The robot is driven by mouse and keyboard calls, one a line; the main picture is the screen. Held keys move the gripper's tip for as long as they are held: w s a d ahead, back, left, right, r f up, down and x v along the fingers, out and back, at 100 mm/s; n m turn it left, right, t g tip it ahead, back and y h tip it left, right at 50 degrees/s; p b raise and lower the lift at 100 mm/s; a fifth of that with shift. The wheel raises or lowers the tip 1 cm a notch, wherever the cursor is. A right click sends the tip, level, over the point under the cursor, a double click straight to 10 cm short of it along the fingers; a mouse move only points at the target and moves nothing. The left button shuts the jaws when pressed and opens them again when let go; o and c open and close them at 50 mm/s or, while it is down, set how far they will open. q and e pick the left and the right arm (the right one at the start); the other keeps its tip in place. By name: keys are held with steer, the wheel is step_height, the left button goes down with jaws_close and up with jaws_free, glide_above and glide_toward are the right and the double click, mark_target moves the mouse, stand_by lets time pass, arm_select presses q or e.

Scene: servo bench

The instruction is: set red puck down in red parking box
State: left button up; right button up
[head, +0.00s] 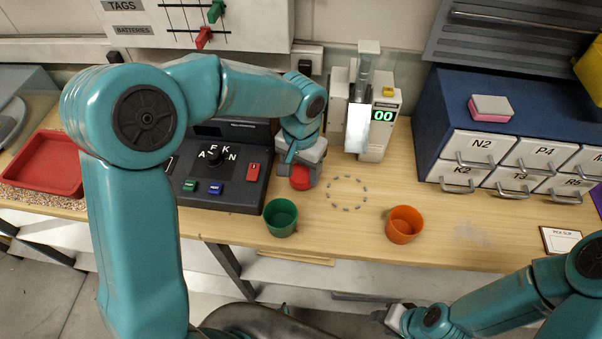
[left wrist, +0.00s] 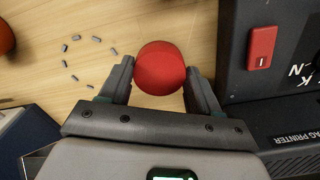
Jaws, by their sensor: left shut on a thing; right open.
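The red puck (head: 301,178) is a round red piece in the jaws of my left gripper (head: 299,168), just right of the dark console. In the left wrist view, the red puck (left wrist: 159,66) sits between the two fingers of my left gripper (left wrist: 161,78), which is shut on it. Whether the puck touches the bench is hard to tell. A red open tray (head: 46,163) lies at the far left of the bench; I cannot tell whether it is the red parking box. My right gripper (head: 384,315) is open, low in front of the bench.
A dashed ring (head: 347,193) marks bare wood right of the puck. A green cup (head: 280,217) and an orange cup (head: 404,224) stand near the front edge. A device reading 00 (head: 383,115) stands behind.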

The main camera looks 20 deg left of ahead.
mark_target(301, 173)
arm_select(q)
steer(key=shift+s+f, duration=0.1)
steer(key=shift+f, duration=1.25)
steer(key=shift+f, duration=0.15)
steer(key=o, duration=1.1)
